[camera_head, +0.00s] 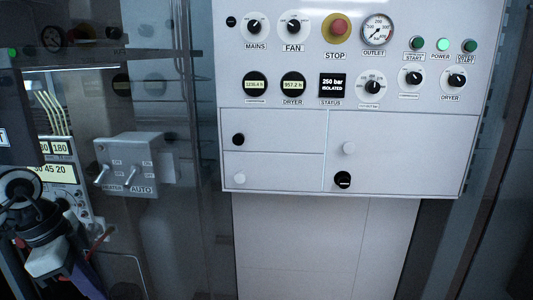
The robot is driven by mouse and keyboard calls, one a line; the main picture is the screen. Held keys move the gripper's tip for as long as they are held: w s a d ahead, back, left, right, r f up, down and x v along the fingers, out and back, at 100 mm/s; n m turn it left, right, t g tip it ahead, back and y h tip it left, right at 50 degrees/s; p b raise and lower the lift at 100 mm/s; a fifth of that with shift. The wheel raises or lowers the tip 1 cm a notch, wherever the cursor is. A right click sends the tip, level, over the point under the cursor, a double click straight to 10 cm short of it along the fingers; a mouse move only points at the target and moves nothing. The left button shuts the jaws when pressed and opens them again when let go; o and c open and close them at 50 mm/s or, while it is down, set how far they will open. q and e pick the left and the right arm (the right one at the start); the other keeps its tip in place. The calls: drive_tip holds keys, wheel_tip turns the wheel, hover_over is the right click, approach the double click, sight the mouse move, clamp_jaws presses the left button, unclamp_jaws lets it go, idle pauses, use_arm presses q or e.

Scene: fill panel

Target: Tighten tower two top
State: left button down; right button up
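The white panel (300,120) faces me. A dark jointed part (40,228) with a pale block, probably my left arm, is at the lower left, well away from these knobs. I cannot make out its fingers. My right gripper is not in view.
Above are dials, a red stop button (338,27), an outlet gauge (377,31) and a status display (332,85) reading 250 bar isolated. A grey switch box (130,160) is at left, behind what looks like glass. The space before the panel is clear.

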use_arm(q)
drive_tip(key=shift+w+d, duration=0.15)
drive_tip(key=shift+d, duration=0.05)
idle(0.6)
drive_tip(key=shift+w+a+r+p, duration=0.1)
drive_tip(key=shift+w+a+p, duration=0.5)
drive_tip(key=shift+p, duration=1.15)
drive_tip(key=shift+w+d+p, duration=0.1)
drive_tip(key=shift+w+p, duration=0.35)
drive_tip(key=shift+p, duration=0.25)
drive_tip(key=shift+w, duration=0.1)
drive_tip(key=shift+w+d+p+v, duration=0.15)
drive_tip(key=shift+p+v, duration=0.1)
drive_tip(key=shift+v, duration=1.25)
drive_tip(key=shift+w+d+p+v, duration=0.15)
drive_tip(key=shift+p+v, duration=0.1)
drive_tip(key=shift+v, duration=1.2)
drive_tip(key=shift+a+r, duration=0.1)
